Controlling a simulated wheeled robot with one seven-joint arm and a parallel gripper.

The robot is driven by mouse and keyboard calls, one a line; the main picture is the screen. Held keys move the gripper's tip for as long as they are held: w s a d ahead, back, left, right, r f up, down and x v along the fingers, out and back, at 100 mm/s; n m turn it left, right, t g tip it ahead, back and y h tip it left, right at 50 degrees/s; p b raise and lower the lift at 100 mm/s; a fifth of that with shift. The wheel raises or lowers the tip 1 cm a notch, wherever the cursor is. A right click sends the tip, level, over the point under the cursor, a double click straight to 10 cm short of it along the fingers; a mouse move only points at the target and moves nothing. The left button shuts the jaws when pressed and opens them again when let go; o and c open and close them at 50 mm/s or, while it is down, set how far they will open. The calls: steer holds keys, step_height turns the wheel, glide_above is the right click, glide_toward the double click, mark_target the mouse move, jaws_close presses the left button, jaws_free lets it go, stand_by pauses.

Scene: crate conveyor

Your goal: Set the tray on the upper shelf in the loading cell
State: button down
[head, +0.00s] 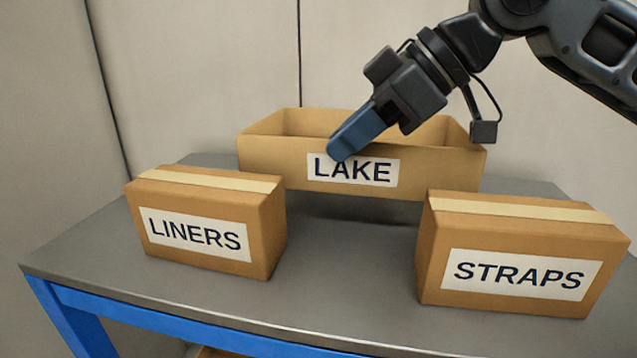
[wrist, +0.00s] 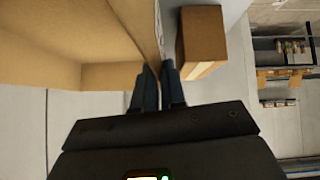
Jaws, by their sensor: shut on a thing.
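The tray is an open brown cardboard tray labelled LAKE (head: 440,172), at the back middle of the grey shelf top (head: 345,265) in the head view. A dark shadow lies under its front edge; I cannot tell whether its base touches the surface. My gripper (head: 337,150) is shut on the tray's front wall, with one blue finger over the label's top left. In the wrist view, the fingers (wrist: 157,74) straddle the thin wall of the tray (wrist: 65,40). The far finger is hidden in the head view.
A closed LINERS box (head: 205,225) stands front left and a closed STRAPS box (head: 520,255) front right, with bare surface between them. The shelf has a blue frame (head: 150,305). A pale wall (head: 210,70) stands behind. In the wrist view, a taped box (wrist: 203,35) is beside the tray.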

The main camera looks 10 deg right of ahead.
mark_target(314, 186)
steer(key=a+f, duration=0.1)
steer(key=a, duration=0.1)
steer(key=w+a+f, duration=0.1)
steer(key=a, duration=0.1)
steer(key=shift+f, duration=0.2)
steer(key=shift+f+p, duration=0.3)
steer(key=shift+f, duration=1.7)
steer(key=c, duration=1.2)
jaws_free()
